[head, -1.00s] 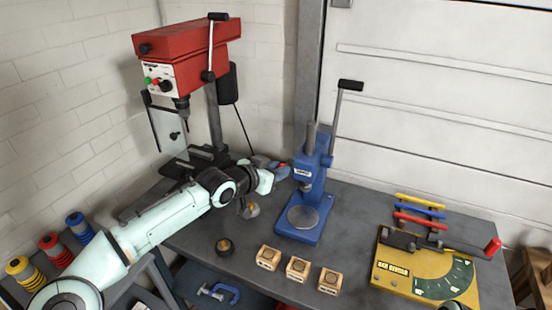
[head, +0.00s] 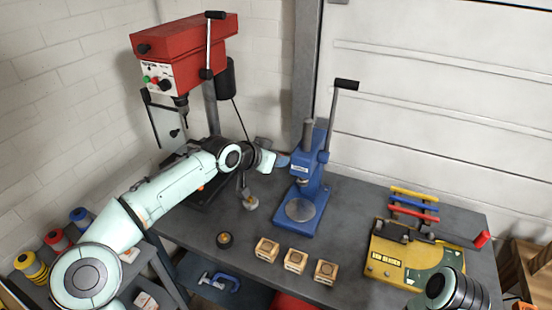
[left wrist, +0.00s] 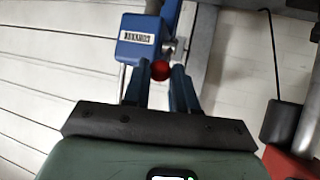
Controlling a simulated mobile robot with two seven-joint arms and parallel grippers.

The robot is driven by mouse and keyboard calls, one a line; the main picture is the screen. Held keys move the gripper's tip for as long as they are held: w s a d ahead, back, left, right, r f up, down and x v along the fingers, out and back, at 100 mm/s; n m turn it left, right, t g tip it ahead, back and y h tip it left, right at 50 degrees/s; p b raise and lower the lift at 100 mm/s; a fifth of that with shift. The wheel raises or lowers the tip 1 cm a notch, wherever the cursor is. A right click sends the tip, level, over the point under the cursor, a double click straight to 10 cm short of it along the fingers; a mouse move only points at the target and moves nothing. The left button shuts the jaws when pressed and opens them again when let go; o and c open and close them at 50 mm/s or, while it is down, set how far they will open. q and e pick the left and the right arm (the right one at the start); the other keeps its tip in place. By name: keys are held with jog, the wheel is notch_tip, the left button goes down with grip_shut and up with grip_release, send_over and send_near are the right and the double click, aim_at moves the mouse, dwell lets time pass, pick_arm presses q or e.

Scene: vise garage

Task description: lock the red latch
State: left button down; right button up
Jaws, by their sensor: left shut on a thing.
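The blue press (head: 308,190) stands upright on the workbench, its long black-tipped lever raised. My left gripper (head: 283,161) reaches in from the left and is beside the press's upper body. In the left wrist view, the two dark blue fingers (left wrist: 160,82) are shut on a small round red piece, the red latch (left wrist: 160,70), just below the press's labelled blue block (left wrist: 150,38). The latch is hidden in the head view, and its locked state cannot be told. My right arm shows at the lower right, but its gripper is out of view.
A red drill press (head: 185,60) stands behind my left arm. Several wooden blocks (head: 295,260) and a dark round piece (head: 224,240) lie in front of the press. A yellow bender (head: 385,264) with a red-tipped handle is at the right. The bench between press and bender is clear.

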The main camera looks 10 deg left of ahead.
pick_arm(q)
jog(key=c, duration=1)
grip_release()
jog(key=shift+r, duration=0.25)
jog(key=shift+o, duration=0.5)
jog(key=shift+f, duration=0.15)
jog(key=b+v, duration=0.3)
jog(key=v, duration=1)
jog(key=shift+a, duration=0.15)
pick_arm(e)
jog(key=s+f, duration=0.4)
jog(key=shift+s+f+g, duration=0.25)
jog(key=shift+s+g, duration=0.05)
jog(key=shift+s, duration=0.05)
